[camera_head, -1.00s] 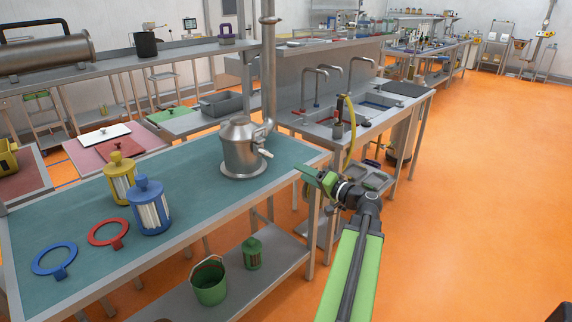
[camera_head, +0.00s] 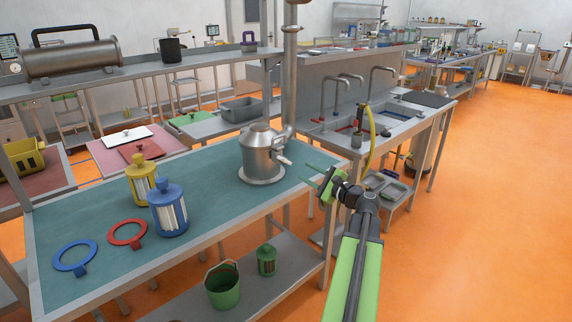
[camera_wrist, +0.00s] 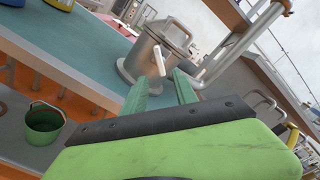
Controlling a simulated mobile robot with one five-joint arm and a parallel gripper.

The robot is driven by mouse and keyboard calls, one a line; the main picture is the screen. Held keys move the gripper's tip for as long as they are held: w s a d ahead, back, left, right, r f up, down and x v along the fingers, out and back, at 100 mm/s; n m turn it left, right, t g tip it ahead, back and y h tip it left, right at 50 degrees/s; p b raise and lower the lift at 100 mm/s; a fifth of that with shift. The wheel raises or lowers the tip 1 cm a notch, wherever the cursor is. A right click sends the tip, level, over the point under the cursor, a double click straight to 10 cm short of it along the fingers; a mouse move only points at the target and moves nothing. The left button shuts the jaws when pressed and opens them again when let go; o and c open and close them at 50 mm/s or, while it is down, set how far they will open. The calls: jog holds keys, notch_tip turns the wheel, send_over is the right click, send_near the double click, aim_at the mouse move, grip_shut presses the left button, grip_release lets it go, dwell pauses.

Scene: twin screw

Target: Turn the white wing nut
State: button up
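The white wing nut (camera_head: 284,161) sticks out from the right side of a steel pot-like vessel (camera_head: 258,150) at the far right end of the teal-topped table. In the wrist view the wing nut (camera_wrist: 160,61) shows as a white bar on the vessel (camera_wrist: 142,64), beyond the fingertips. My gripper (camera_head: 309,173) is to the right of the wing nut, apart from it. In the wrist view my gripper (camera_wrist: 160,84) has its two green fingers spread, with nothing between them.
The teal table (camera_head: 95,220) also holds a blue canister (camera_head: 169,222), a yellow canister (camera_head: 141,189), a blue ring (camera_head: 60,262) and a red ring (camera_head: 113,241). A vertical steel pipe (camera_head: 290,80) stands behind the vessel. Orange floor (camera_head: 480,220) is open on the right.

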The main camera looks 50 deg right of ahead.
aim_at(287, 162)
jog(key=w, duration=1)
jog(key=shift+w+d, duration=0.25)
jog(key=shift+d, duration=0.15)
